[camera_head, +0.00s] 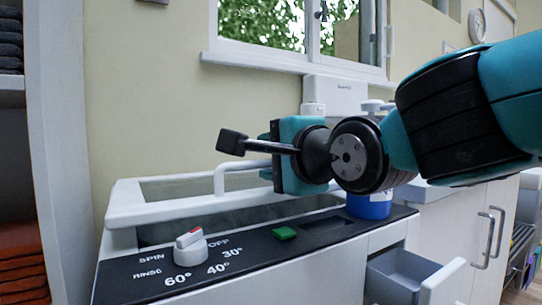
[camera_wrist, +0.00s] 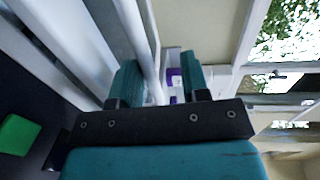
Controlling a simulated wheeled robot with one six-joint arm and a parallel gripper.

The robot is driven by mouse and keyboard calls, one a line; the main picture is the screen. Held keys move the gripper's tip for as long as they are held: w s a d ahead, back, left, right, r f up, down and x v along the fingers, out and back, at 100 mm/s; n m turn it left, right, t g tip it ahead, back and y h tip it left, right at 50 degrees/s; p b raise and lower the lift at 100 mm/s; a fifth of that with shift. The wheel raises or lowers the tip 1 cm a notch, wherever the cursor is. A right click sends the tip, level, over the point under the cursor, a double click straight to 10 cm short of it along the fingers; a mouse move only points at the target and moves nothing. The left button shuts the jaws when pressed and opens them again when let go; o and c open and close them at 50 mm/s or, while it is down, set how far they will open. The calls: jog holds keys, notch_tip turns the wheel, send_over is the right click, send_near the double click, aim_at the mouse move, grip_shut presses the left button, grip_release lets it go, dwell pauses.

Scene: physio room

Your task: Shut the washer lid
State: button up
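The white washer has a dark control panel (camera_head: 140,275) on its front edge. Its lid (camera_head: 160,210) is a white frame around a see-through pane, and it appears raised, with a dark gap under its front edge. A white bar handle (camera_head: 236,166) stands on the lid. My gripper (camera_head: 272,155) is at the right end of this handle; my wrist hides part of the contact. In the wrist view my gripper (camera_wrist: 160,80) has its two teal fingers apart. A white bar (camera_wrist: 143,45) runs between them, close to the left finger; I cannot tell if they touch.
The panel holds a white knob (camera_head: 190,246) and a green button (camera_head: 284,233). A blue container (camera_head: 369,206) stands right of the washer lid. A grey drawer (camera_head: 405,275) is pulled out below. A window (camera_head: 295,30) is behind; shelves (camera_head: 12,90) stand left.

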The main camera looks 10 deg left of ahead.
jog(key=shift+d+r, duration=0.1)
jog(key=p+v, duration=1)
jog(key=v, duration=0.7)
jog(key=shift+s+d, duration=0.15)
